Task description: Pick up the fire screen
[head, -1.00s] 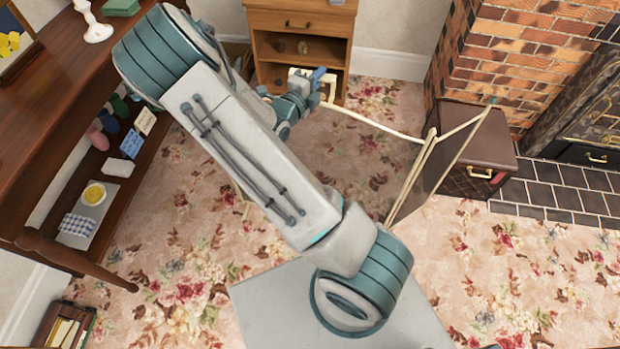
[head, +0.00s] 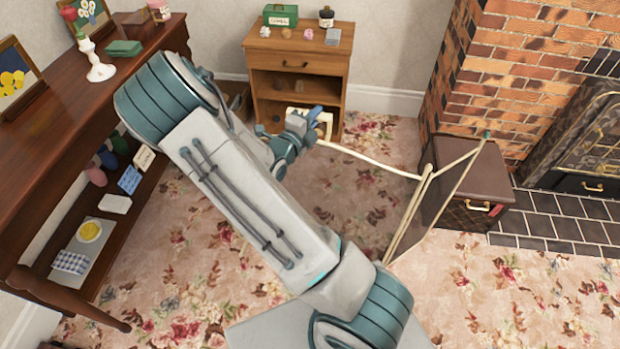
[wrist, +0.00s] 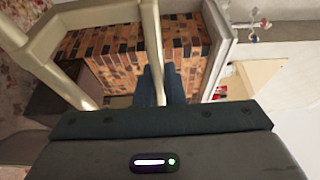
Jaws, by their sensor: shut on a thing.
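The fire screen (head: 432,205) is a folding screen with cream rails and dark see-through mesh panels. It stands upright and partly folded in the middle of the head view, left of the hearth. My gripper (head: 322,127) is shut on the cream frame at the screen's left end. The wrist view shows the dark fingers (wrist: 162,88) closed around a cream bar, with more of the screen's frame (wrist: 75,90) at left. My arm hides part of the screen's lower edge, so I cannot tell whether it is clear of the carpet.
A brown chest (head: 485,185) stands just right of the screen, beside the brick fireplace (head: 535,60) and dark tiled hearth (head: 560,225). A wooden cabinet (head: 298,62) stands behind my gripper. A long wooden table (head: 90,120) fills the left. Flowered carpet at lower right is clear.

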